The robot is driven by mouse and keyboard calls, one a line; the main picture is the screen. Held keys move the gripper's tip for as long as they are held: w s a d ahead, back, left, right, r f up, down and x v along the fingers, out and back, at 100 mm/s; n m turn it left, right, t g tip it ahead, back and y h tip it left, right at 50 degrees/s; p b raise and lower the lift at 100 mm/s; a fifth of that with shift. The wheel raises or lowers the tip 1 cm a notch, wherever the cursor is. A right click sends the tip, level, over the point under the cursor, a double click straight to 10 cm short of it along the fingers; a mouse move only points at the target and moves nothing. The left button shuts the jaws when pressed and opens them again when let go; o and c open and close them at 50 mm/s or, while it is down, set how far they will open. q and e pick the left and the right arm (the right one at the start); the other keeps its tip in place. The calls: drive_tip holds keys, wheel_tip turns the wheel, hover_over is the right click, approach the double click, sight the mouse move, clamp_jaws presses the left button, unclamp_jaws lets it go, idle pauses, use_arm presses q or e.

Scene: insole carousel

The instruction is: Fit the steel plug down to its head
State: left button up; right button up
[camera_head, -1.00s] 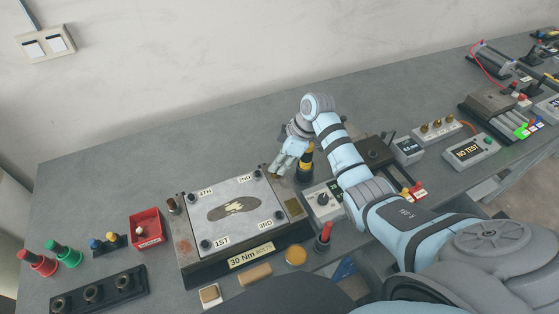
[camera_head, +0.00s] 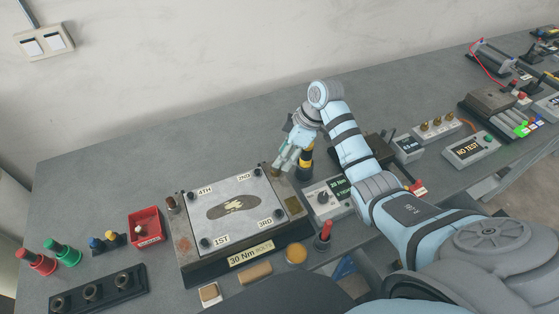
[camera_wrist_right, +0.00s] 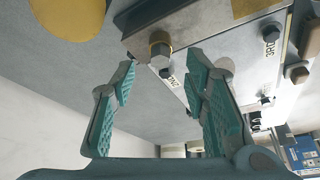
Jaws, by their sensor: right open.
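My right gripper (camera_head: 280,168) is open and empty, reaching down beside the far right corner of the plate (camera_head: 211,190), near the 2ND mark. In the right wrist view its two fingers (camera_wrist_right: 162,66) are spread apart. Just beyond the fingertips, a short grey steel plug with a brass-coloured collar (camera_wrist_right: 160,48) stands at the plate's edge. It looks like the small brownish post (camera_head: 277,173) by the gripper in the head view. The fingers do not close on it. Whether it sits fully down cannot be told. My left gripper is not in view.
A red bin (camera_head: 146,228) and a black holder (camera_head: 97,294) are left of the plate. The bench behind the plate is clear.

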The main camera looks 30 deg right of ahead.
drive_tip(key=v, duration=0.8)
